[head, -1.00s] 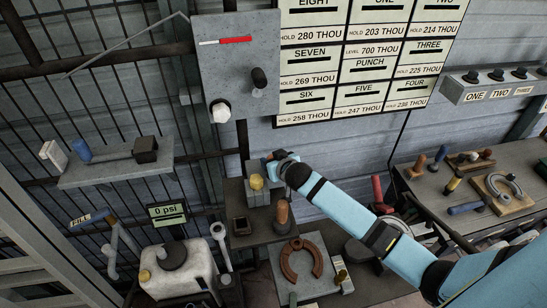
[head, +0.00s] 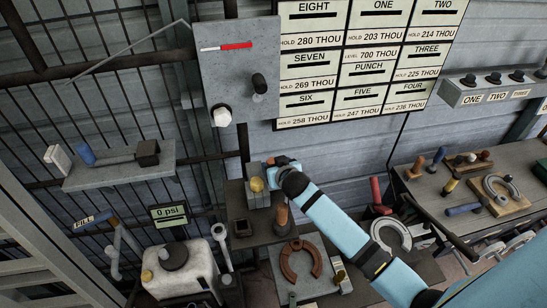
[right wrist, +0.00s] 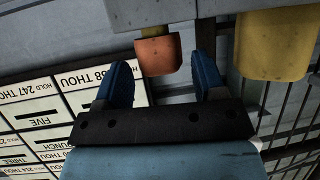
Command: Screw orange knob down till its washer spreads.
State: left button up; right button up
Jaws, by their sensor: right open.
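The orange knob (right wrist: 158,55) hangs below a grey body in the right wrist view. My right gripper (right wrist: 163,64) is open, its two blue fingers on either side of the knob in the picture, with gaps on both sides. I cannot tell how deep the knob sits between them. No washer can be made out. In the head view my right gripper (head: 280,162) is at the grey block (head: 258,198) bearing a yellow knob (head: 257,184); the orange knob is not clear there. My left gripper is not in view.
The yellow knob (right wrist: 275,45) is close to the right finger in the right wrist view. A brown-handled tool (head: 281,214) stands below the gripper. A grey panel (head: 235,85) hangs above. A white tank (head: 180,277) stands lower left, and a tool bench (head: 420,190) is at right.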

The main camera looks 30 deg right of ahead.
jog(key=shift+s+a+r, duration=0.1)
jog(key=shift+s+r, duration=0.1)
jog(key=shift+s, duration=0.2)
jog(key=v, duration=0.4)
jog(key=shift+s+r, duration=0.1)
jog(key=shift+s, duration=0.05)
dwell(0.5)
